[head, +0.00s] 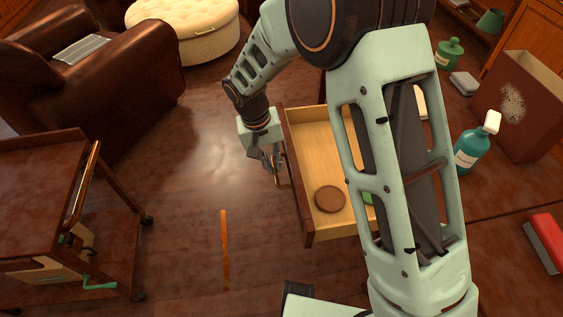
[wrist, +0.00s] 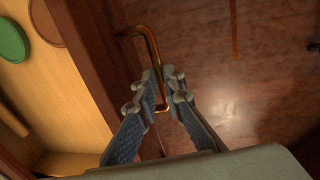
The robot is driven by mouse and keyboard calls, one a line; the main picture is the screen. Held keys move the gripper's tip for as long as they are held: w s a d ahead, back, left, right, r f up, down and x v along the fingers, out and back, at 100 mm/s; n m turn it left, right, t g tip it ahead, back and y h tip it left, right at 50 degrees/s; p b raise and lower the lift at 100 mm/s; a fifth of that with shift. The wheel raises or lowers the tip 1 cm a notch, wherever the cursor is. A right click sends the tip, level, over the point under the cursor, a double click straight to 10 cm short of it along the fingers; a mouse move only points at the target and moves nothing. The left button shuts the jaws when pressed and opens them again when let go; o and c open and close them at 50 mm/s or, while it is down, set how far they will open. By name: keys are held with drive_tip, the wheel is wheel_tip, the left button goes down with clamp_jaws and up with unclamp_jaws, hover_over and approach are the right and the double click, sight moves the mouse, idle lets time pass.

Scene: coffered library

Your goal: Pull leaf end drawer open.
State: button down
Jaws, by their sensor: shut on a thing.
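The drawer (head: 306,222) stands pulled out, with its pale wood inside showing in the head view. A brown round disc (head: 330,199) lies in it, and part of a green thing (head: 368,198) shows beside my arm. My gripper (head: 273,165) is at the outer face of the drawer front. In the wrist view my gripper (wrist: 164,98) is shut on the brass bar handle (wrist: 152,45) of the drawer front (wrist: 90,45). A green disc (wrist: 12,40) and a brown disc (wrist: 47,22) lie inside the drawer there. My arm hides the drawer's right part in the head view.
A wooden cart (head: 50,195) stands at left, with a brown leather armchair (head: 105,80) and a cream tufted ottoman (head: 185,28) behind. Bottles, including a teal one (head: 471,150), and a brown box (head: 525,105) stand on the desk top at right. Floor left of the drawer is clear.

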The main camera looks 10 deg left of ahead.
idle(0.3)
drive_tip(key=c, duration=2)
unclamp_jaws()
drive_tip(key=shift+r, duration=0.15)
drive_tip(key=r, duration=0.4)
drive_tip(key=a+r, duration=0.1)
drive_tip(key=r, duration=0.2)
drive_tip(key=s+a+r, duration=0.1)
drive_tip(key=r, duration=0.3)
drive_tip(key=shift+r, duration=0.3)
drive_tip(key=shift+w, duration=0.1)
